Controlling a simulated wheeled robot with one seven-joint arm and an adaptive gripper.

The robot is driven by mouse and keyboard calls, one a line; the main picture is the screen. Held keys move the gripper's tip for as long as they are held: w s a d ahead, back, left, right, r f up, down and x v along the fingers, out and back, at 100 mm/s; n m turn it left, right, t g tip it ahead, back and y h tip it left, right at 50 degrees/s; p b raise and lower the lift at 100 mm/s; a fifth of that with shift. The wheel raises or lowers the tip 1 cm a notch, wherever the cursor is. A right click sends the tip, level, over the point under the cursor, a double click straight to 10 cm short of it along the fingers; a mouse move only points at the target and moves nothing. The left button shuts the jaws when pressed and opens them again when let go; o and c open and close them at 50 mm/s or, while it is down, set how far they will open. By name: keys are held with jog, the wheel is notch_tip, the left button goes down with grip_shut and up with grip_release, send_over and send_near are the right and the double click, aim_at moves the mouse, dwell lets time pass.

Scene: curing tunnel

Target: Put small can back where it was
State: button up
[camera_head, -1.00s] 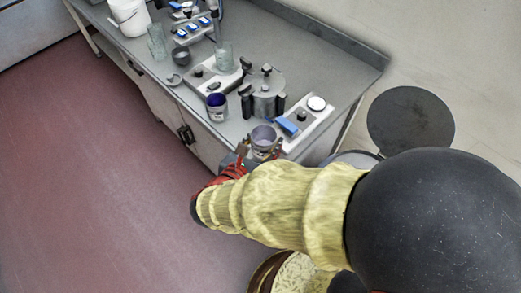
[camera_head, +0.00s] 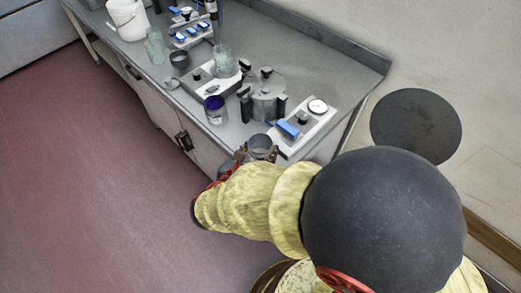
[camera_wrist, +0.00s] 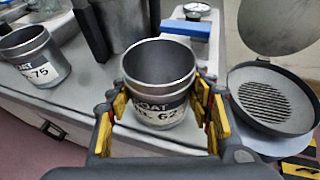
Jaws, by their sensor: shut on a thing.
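A small open grey metal can (camera_wrist: 158,82) with a white label reading "COAT" and "62" stands upright between the fingers of my gripper (camera_wrist: 160,118) in the wrist view. My gripper is shut on it, with yellow-padded fingers on both sides. In the head view the can (camera_head: 260,144) is at the front edge of the bench, near its right end. My gripper (camera_head: 257,156) is partly hidden there by my arm. I cannot tell whether the can's base touches the bench top.
A similar can marked "75" (camera_wrist: 33,57) stands to the left on the bench (camera_head: 300,70). A lidded metal pot (camera_head: 266,97) is behind the held can. A white panel with a gauge (camera_head: 306,125) is to its right. An open round lidded device (camera_wrist: 268,97) lies further right.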

jog(key=o, duration=1.3)
jog(key=shift+f, duration=0.1)
jog(key=shift+c, duration=0.2)
jog(key=shift+r, duration=0.2)
jog(key=p+v, duration=0.4)
jog(key=v, duration=0.8)
